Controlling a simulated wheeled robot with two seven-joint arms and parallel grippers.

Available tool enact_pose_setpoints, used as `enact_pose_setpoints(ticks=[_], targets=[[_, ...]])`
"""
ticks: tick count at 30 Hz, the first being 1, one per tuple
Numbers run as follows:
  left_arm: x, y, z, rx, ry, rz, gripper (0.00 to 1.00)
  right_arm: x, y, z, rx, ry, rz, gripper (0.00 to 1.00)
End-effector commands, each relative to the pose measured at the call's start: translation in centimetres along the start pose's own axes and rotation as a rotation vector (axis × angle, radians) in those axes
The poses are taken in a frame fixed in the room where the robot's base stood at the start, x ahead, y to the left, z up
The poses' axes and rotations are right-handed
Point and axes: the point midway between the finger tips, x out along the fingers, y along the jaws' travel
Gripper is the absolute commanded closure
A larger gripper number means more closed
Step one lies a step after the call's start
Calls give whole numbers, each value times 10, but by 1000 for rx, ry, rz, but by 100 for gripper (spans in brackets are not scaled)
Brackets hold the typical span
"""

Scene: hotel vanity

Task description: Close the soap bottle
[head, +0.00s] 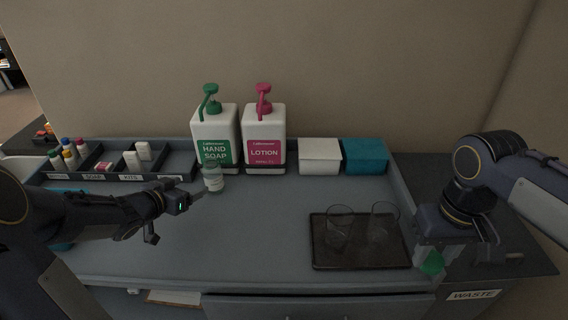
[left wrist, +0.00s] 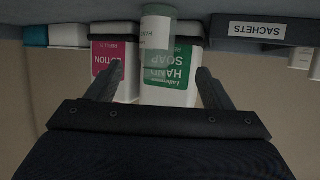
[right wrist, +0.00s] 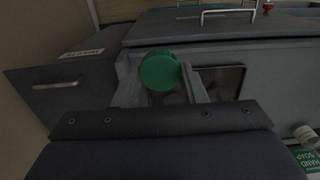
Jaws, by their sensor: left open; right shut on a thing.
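The small soap bottle (head: 213,181), pale green with a white label, stands upright on the counter in front of the hand soap dispenser. No green cap shows on its top. My left gripper (head: 177,216) is open, to the left of and nearer than the bottle. The left wrist view shows the bottle (left wrist: 157,32) beyond and between the open fingers, apart from them. My right gripper (head: 430,255) is shut on a round green cap (right wrist: 160,70), held above the counter's right front edge; the cap also shows in the head view (head: 432,263).
A green-pump hand soap dispenser (head: 214,130) and a pink-pump lotion dispenser (head: 264,130) stand behind the bottle. A dark tray (head: 330,262) with two glasses lies left of my right gripper. A compartment organizer (head: 120,180) is at left; white (head: 319,157) and teal (head: 364,157) boxes stand at the back. The counter's middle is clear.

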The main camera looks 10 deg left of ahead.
Motion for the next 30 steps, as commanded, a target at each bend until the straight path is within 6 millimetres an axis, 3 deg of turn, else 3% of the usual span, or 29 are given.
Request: enact_pose_setpoints(ticks=[11, 22, 30], targets=[[3, 2, 2, 3, 4, 18, 26, -2, 0, 1, -3, 0, 1, 83], [58, 3, 1, 4, 5, 19, 26, -2, 0, 1, -2, 1, 1, 83], [70, 2, 1, 3, 5, 16, 26, -2, 0, 1, -2, 1, 1, 83]])
